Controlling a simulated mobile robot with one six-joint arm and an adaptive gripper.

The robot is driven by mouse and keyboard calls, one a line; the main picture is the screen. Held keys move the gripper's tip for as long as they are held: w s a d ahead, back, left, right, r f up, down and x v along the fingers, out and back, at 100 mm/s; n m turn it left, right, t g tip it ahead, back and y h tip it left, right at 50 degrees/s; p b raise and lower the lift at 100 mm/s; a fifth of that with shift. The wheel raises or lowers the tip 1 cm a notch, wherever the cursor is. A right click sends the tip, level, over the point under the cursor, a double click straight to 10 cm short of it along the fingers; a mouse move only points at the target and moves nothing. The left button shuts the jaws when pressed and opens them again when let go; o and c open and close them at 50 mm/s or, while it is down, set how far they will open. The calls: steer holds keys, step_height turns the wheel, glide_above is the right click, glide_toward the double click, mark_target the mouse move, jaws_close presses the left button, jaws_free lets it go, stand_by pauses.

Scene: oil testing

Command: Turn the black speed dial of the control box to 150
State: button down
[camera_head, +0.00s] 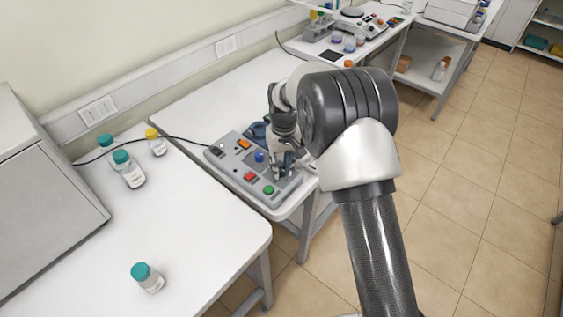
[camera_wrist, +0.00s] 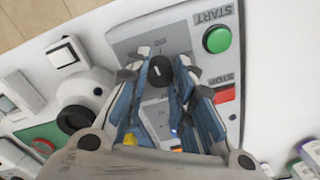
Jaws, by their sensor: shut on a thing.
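The grey control box (camera_head: 226,168) lies on the white table, and it also shows in the wrist view (camera_wrist: 180,38). The black speed dial (camera_wrist: 160,70) sits on its panel with a white mark on top. My gripper (camera_wrist: 160,75) is shut on the dial, one finger on each side. In the head view my gripper (camera_head: 282,172) reaches down to the box, and the dial is hidden there. The speed readout cannot be read.
Several bottles with teal caps (camera_head: 122,157) and one with a yellow cap (camera_head: 151,134) stand on the left table. A black cable runs to the box. A white device (camera_wrist: 85,92) stands close beside the box.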

mark_target(283, 169)
steer(key=shift+m+p, duration=0.65)
steer(key=shift+m, duration=1.55)
steer(key=c, duration=1.3)
jaws_free()
steer(key=shift+c, duration=0.2)
steer(key=shift+r, duration=0.1)
step_height(283, 169, up, 12)
steer(key=shift+d, duration=0.2)
